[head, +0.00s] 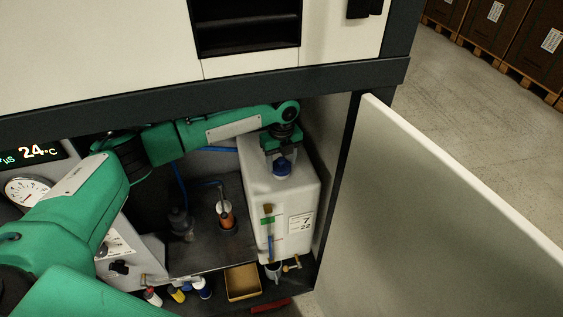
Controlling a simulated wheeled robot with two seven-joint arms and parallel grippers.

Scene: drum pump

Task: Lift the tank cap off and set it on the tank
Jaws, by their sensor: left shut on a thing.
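The white tank (291,190) stands inside the open cabinet, at its right side. The blue tank cap (283,168) is at the top of the tank. My left gripper (283,157) reaches down over the tank from above and is shut on the cap. The gripper hides the cap's upper part. I cannot tell whether the cap is seated on its neck or raised a little. My right gripper is not in view.
The open cabinet door (460,210) stands to the right. The cabinet's dark upper edge (200,92) runs just above my left arm. An orange-topped fitting (226,216) stands left of the tank. Small bottles (177,293) and a yellow bin (242,282) sit below in front.

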